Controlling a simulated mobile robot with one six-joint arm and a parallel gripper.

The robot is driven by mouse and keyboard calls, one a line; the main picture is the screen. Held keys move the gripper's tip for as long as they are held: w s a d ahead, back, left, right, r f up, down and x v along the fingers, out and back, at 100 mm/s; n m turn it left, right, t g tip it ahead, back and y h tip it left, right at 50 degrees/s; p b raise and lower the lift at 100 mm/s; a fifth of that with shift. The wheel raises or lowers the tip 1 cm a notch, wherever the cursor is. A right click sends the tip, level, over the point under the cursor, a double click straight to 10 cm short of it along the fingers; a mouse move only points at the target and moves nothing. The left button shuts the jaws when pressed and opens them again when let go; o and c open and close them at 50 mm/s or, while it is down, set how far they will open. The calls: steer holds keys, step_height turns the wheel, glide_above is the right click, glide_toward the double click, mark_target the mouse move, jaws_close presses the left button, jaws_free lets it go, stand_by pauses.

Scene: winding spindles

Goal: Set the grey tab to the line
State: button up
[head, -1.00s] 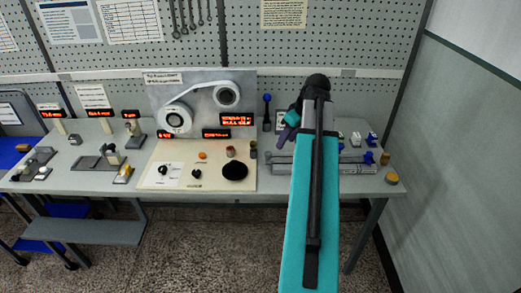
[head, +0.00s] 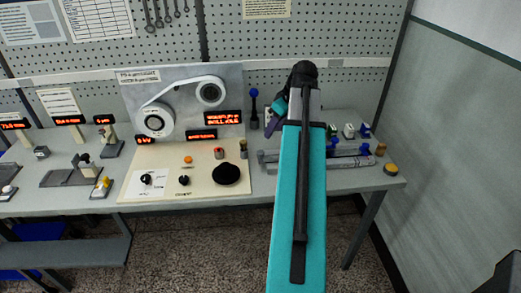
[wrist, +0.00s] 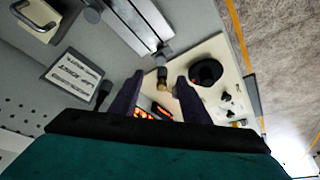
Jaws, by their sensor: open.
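My gripper (wrist: 159,82) shows in the wrist view as two dark purple fingers, apart, with nothing held between them. A small brass-topped post (wrist: 162,78) appears between the fingertips, seemingly beyond them. In the head view a purple finger (head: 271,123) shows left of my arm, above the back of the bench; the rest is hidden. A grey rail fixture (head: 280,161) with blue knobs lies partly behind my arm; the rail also shows in the wrist view (wrist: 146,22). I cannot tell which part is the grey tab, and no line is clear.
A cream panel (head: 140,160) with knobs and a black round pad (head: 226,174) lies left of my arm. A spindle board (head: 182,85) with a white belt stands behind it. A blue-topped lever (head: 254,105) stands near my gripper. A yellow button (head: 391,169) sits at the right bench end.

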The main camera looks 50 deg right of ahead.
steer(key=shift+w+a+f, duration=0.1)
steer(key=shift+w+f, duration=0.05)
steer(key=p, duration=0.4)
glide_toward(261, 152)
steer(key=shift+x, duration=4.05)
jaws_close()
